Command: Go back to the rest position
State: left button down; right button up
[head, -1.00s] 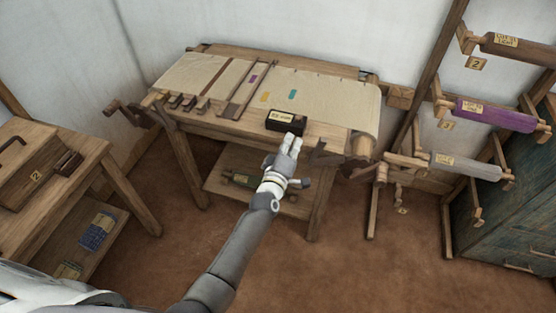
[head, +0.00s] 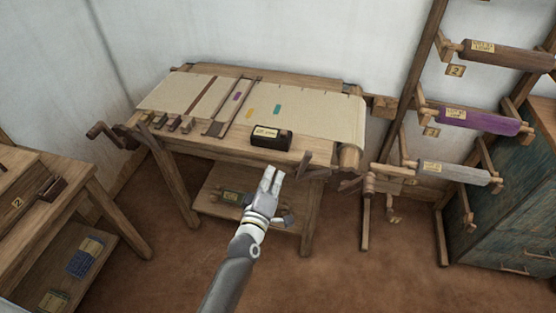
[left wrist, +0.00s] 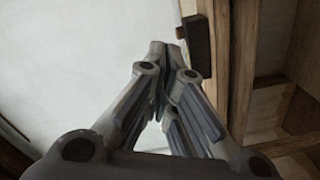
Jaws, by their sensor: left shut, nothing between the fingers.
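My left gripper (head: 271,182) is in front of the loom table's near edge in the head view, over the lower shelf. It is shut and empty. It also shows in the left wrist view (left wrist: 160,55), with its fingers together. A small black box with a pale label (head: 270,138) sits on the loom (head: 215,140), just beyond the fingertips and apart from them. My right gripper is not in either view.
A rack at the right holds a brown roll (head: 505,55), a purple roll (head: 480,121) and a grey roll (head: 452,172). A teal cabinet (head: 520,210) stands beside it. A wooden side table (head: 50,205) stands at the left. Brown floor (head: 330,275) is open in front.

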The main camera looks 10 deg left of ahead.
pick_arm(q)
jog(key=s+f+m+g, duration=0.3)
jog(key=s+f, duration=0.3)
jog(key=f, duration=0.4)
jog(key=s+f+m+g+h, duration=0.15)
jog(key=s+f, duration=0.35)
jog(key=f, duration=0.5)
jog(key=s+f+m+g+y, duration=0.1)
jog(key=s+f+m+g, duration=0.25)
jog(key=s+f, duration=0.45)
jog(key=s+a+f+m+g, duration=0.2)
jog(key=s+f, duration=0.4)
jog(key=s, duration=0.4)
jog(key=s+a+f+m+g+y, duration=0.1)
jog(key=s+a+f+g, duration=0.3)
jog(key=s, duration=0.6)
jog(key=s+a+f+m+g, duration=0.2)
jog(key=s+a+f+m, duration=0.1)
jog(key=s+f, duration=0.6)
jog(key=shift+s+a+m+g+y, duration=0.3)
jog(key=shift+s+a+g+y, duration=0.1)
jog(key=shift+s+a, duration=0.4)
